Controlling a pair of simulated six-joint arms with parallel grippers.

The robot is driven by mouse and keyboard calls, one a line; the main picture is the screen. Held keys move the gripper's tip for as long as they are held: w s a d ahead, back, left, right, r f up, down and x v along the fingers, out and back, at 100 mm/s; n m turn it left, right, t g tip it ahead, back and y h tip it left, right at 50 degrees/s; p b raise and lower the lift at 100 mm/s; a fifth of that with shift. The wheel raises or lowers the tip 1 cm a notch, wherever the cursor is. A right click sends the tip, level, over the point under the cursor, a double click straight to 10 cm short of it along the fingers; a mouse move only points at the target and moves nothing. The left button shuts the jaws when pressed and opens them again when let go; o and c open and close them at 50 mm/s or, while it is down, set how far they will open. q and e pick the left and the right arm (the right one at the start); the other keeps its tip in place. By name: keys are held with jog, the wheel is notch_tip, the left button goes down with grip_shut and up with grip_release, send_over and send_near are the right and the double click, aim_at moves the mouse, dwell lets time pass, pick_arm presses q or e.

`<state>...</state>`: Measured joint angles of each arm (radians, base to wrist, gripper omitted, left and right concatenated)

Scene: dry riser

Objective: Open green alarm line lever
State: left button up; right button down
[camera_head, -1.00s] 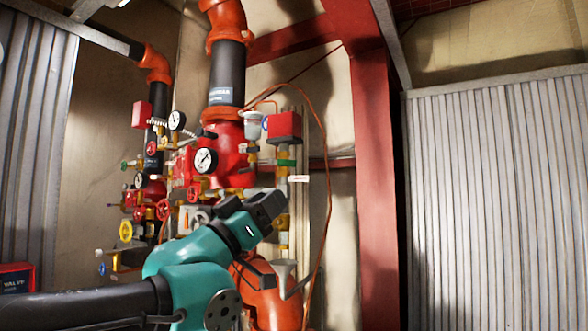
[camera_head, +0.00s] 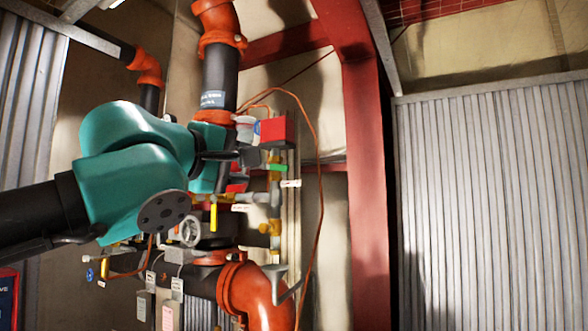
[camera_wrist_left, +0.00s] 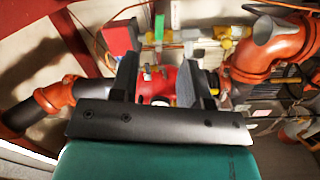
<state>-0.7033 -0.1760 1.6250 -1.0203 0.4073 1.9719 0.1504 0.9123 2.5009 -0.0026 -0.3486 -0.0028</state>
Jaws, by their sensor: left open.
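The green lever (camera_head: 278,167) sits on the slim vertical pipe with brass fittings, below the red box. It also shows in the left wrist view (camera_wrist_left: 159,26), at the top, beyond my fingers. My left gripper (camera_head: 247,157) is just left of the lever in the head view, apart from it as far as I can tell. In the left wrist view my left gripper (camera_wrist_left: 165,72) is open, with no object visibly held between its fingers. My left arm hides much of the valve assembly. My right gripper is out of view.
The red box (camera_head: 276,129) is above the lever, and a white tag (camera_head: 291,184) is beside the pipe. A yellow lever (camera_head: 213,216), a grey handwheel (camera_head: 190,231) and an orange elbow pipe (camera_head: 252,290) are lower. A copper tube (camera_head: 317,150) loops on the right.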

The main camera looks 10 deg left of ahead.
aim_at(279, 168)
pick_arm(q)
jog(key=a+n, duration=0.1)
jog(key=a+r+n+y, duration=0.1)
jog(key=n, duration=0.1)
jog(key=shift+s+y, duration=0.3)
jog(key=shift+s, duration=0.1)
jog(key=x, duration=1.7)
jog(key=shift+w, duration=0.25)
jog(key=shift+c, duration=0.2)
grip_shut()
